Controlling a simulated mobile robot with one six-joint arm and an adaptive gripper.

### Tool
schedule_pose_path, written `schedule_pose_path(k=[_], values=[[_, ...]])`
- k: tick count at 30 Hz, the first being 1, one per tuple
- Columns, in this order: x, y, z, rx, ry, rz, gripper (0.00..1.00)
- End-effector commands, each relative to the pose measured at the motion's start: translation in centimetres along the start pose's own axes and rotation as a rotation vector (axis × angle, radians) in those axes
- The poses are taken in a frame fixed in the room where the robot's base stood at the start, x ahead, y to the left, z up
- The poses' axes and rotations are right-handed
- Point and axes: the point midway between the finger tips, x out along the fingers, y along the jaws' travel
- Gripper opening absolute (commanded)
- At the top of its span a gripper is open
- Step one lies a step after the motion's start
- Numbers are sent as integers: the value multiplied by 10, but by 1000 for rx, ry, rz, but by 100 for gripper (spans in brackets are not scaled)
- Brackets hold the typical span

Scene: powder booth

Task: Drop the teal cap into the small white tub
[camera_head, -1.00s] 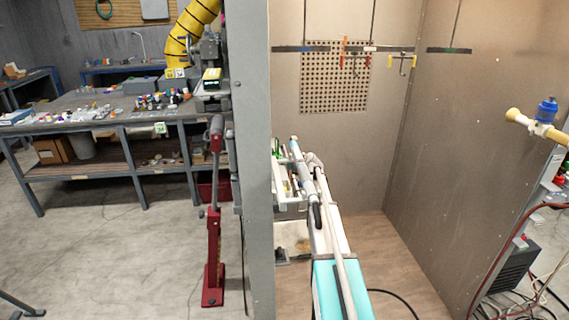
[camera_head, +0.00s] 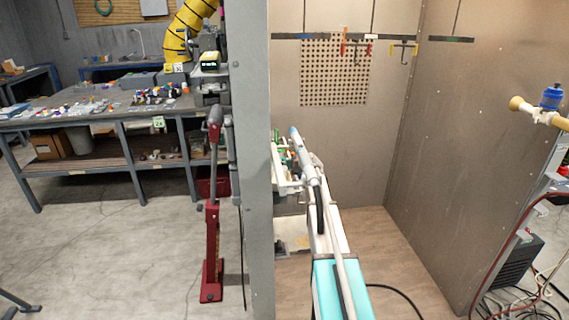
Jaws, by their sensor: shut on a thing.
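My arm reaches forward into the booth, past the grey post (camera_head: 257,160). I cannot make out my gripper; the end of the arm is hidden behind its own links and the clutter beside them. I cannot pick out the teal cap or the small white tub. A white shelf or rack (camera_head: 287,187) with small coloured items stands left of my arm, partly hidden by the post and arm.
The booth has brown walls and floor, with a perforated panel (camera_head: 334,72) and a hook rail (camera_head: 379,38) at the back. A blue-topped fitting (camera_head: 551,97) stands at right. A cluttered workbench (camera_head: 60,118) and a red lever stand (camera_head: 212,250) are at left.

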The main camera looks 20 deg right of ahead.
Motion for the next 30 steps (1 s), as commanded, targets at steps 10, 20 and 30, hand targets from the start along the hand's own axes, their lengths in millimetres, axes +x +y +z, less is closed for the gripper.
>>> schedule_pose_path(k=[10,20,30], values=[[5,1,-11,0,0,1,12],[5,1,-10,0,0,1,39],[5,1,-10,-1,0,1,68]])
